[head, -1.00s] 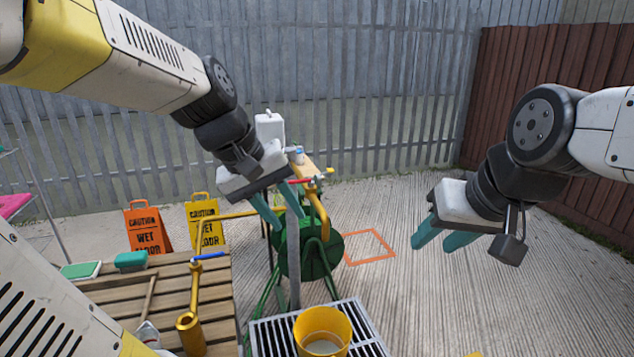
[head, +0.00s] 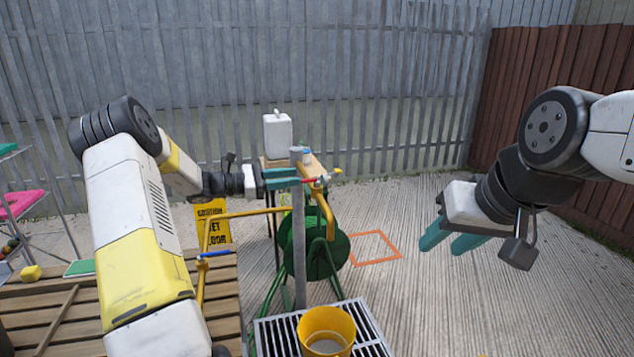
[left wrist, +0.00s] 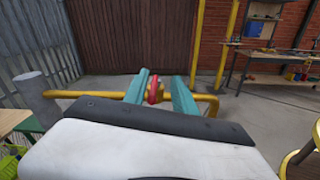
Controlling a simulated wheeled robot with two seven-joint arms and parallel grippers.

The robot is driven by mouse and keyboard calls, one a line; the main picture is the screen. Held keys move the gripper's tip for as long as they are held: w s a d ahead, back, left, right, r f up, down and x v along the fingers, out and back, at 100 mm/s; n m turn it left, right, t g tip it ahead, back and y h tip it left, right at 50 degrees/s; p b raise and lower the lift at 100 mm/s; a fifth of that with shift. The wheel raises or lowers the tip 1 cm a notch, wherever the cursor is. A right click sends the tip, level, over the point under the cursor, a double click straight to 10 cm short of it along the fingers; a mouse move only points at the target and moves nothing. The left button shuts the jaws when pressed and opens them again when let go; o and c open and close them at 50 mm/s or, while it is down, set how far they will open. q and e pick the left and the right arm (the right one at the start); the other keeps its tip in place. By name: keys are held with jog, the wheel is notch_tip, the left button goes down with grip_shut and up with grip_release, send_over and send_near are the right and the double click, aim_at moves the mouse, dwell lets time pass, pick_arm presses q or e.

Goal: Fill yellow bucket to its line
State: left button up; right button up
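The yellow bucket (head: 327,322) stands upright on the floor grate below the curved yellow spout (head: 328,212). A greyish surface shows low inside it; I cannot make out a line. A red tap handle (head: 312,181) sits at the top of the pipe by the spout. My left gripper (head: 284,178) is level with it, just to its left. In the left wrist view the red handle (left wrist: 154,90) shows between the parted teal fingers of the left gripper (left wrist: 160,92); contact is not clear. My right gripper (head: 450,238) is open and empty, in the air at right.
A metal grate (head: 275,335) lies under the bucket. A green hose reel (head: 325,255) stands behind the post. A blue-handled valve (head: 213,254) is on a pipe by the wooden slatted table (head: 215,295). An orange square (head: 373,247) marks clear floor at right.

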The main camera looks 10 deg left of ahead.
aim_at(310, 180)
pick_arm(q)
jog(key=shift+g, duration=0.3)
jog(key=w+d, duration=0.1)
jog(key=w+d+f, duration=0.1)
jog(key=d, duration=0.1)
jog(key=w+d+f, duration=0.1)
jog(key=d, duration=0.1)
jog(key=shift+w+d+f, duration=0.15)
jog(key=shift+w+d, duration=0.1)
jog(key=shift+w, duration=0.05)
jog(key=shift+c, duration=0.2)
grip_shut()
dwell(1.1)
